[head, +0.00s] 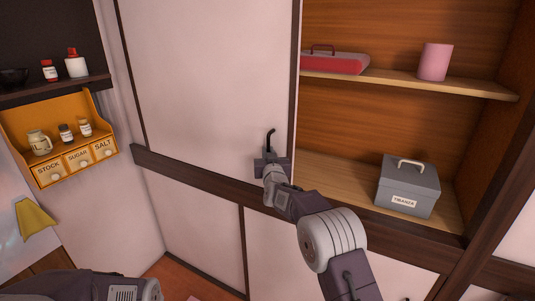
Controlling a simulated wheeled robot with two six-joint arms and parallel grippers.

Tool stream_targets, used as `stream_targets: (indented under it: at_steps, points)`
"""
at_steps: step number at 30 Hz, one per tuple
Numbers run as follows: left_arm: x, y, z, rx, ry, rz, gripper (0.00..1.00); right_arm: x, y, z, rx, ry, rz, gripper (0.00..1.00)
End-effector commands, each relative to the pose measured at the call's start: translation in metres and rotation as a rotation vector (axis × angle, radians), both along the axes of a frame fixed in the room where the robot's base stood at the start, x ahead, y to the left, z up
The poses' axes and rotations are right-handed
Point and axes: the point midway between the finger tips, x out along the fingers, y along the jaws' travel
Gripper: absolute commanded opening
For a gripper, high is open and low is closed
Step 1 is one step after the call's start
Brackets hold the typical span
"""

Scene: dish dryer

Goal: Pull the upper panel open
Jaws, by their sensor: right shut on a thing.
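The upper panel (215,75) is a large white sliding door with dark edges in the head view. It covers the left part of the upper cupboard, and the right part stands open. A thin dark handle (270,139) is near its lower right edge. My right gripper (271,158) is at this handle and shut on it, hiding its lower part. Part of my left arm shows at the bottom left, and its gripper is out of view.
The open cupboard holds a red box (335,63) and a pink cup (435,62) on the upper shelf and a grey box (408,186) below. An orange spice rack (50,110) hangs at left. White lower panels (195,225) are below.

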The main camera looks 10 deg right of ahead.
Motion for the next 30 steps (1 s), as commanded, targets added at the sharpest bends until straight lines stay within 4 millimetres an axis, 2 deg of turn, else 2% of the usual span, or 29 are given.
stream_targets:
  at_steps: [7,8,9,20,23,30]
  points:
    - [0.000,0.000,0.000,0.000,0.000,0.000,0.36,0.000,0.000,-0.001,0.000,0.003,0.001,0.00]
    - [0.000,0.000,0.000,0.000,0.000,0.000,0.36,0.000,0.000,-0.001,0.000,0.003,0.001,0.15]
    - [0.000,0.000,0.000,0.000,0.000,0.000,0.36,0.000,0.000,-0.001,0.001,0.003,0.001,0.21]
    - [0.000,0.000,-0.002,0.000,0.000,0.000,0.36,-0.003,0.000,-0.001,0.000,0.001,0.000,0.21]
    - [0.000,0.000,-0.006,0.000,0.000,0.000,0.36,-0.011,0.000,-0.002,0.000,0.002,0.001,0.21]
    - [0.000,0.000,-0.020,0.000,0.000,0.000,0.36,-0.048,0.001,-0.003,0.001,0.001,0.001,0.21]
